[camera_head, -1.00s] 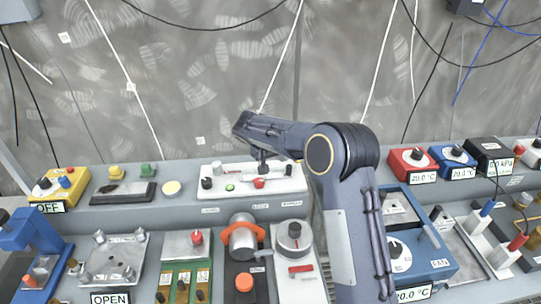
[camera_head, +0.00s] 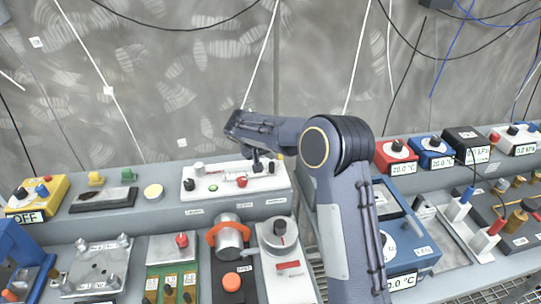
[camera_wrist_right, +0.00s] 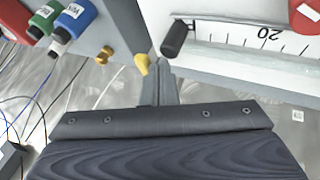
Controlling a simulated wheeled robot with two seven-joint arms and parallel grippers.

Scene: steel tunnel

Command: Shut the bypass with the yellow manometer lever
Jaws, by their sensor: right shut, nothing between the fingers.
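My right arm reaches over the bench in the head view, and my right gripper (camera_head: 257,167) points down at the right part of a white panel (camera_head: 212,205). In the right wrist view its narrow shut fingers (camera_wrist_right: 165,88) hold nothing. A small yellow lever-like part (camera_wrist_right: 142,64) lies just beyond and left of the fingertips there; whether they touch I cannot tell. A black knob (camera_wrist_right: 174,39) and a white scale marked 20 (camera_wrist_right: 265,45) are to the right. Which part is the manometer lever is not certain. My left gripper is out of view.
The white panel also carries a red knob (camera_head: 241,181) and a green button (camera_head: 213,188). A red meter box (camera_head: 396,155) and blue meter box (camera_head: 431,152) stand right of my arm. A metal cylinder with an orange collar (camera_head: 229,236) stands in front. Wall cables hang behind.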

